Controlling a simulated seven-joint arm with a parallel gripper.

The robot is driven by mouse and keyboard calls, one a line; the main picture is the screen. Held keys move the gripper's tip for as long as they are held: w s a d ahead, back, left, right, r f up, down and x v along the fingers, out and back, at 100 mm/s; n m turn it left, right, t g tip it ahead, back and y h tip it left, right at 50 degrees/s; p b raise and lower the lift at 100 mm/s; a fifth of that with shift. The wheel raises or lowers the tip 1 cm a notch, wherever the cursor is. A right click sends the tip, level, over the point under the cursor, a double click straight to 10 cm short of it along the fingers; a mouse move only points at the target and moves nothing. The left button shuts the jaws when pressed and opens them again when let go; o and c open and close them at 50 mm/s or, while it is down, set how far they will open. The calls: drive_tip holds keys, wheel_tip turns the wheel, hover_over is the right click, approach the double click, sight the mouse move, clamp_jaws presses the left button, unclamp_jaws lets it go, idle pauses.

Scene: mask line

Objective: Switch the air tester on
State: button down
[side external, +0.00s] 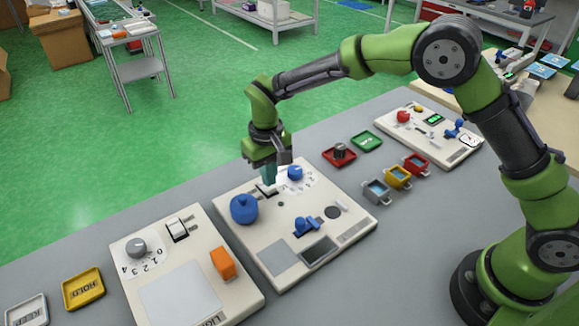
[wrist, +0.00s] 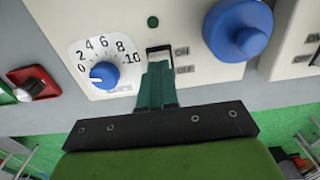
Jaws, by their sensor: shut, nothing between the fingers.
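The middle white panel (side external: 290,225) carries blue controls and a dark screen; I cannot read its name, so I cannot confirm it is the air tester. Its rocker switch (wrist: 160,50) is beside ON and OFF labels in the wrist view. My gripper (side external: 269,181) is shut and empty, pointing down at this switch. In the wrist view its teal fingertips (wrist: 157,66) overlap the switch's lower part, toward the OFF side. I cannot tell if they touch it, nor clearly which way it is set.
A blue dial (wrist: 104,75) numbered 0 to 10 and a large blue knob (wrist: 238,31) flank the switch closely. A light panel (side external: 180,285) with its own switch lies left. Another panel (side external: 430,133), red and green trays and small coloured bins lie right.

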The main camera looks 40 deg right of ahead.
drive_tip(key=shift+f, duration=0.8)
drive_tip(key=shift+r, duration=3.6)
drive_tip(key=shift+w+f, duration=0.1)
drive_tip(key=s+d+r+m+t, duration=0.1)
drive_tip(key=s+d+r, duration=0.3)
drive_tip(key=s, duration=0.4)
drive_tip(key=s+d+r+m+t+y, duration=0.1)
drive_tip(key=s+d+r+t, duration=0.2)
drive_tip(key=s+d+r, duration=0.2)
drive_tip(key=s+d+r+m+t+y, duration=0.1)
drive_tip(key=s+d+r, duration=0.4)
drive_tip(key=s, duration=0.6)
drive_tip(key=shift+d+m+t, duration=0.5)
drive_tip(key=shift+d+t, duration=0.4)
drive_tip(key=shift+t, duration=0.2)
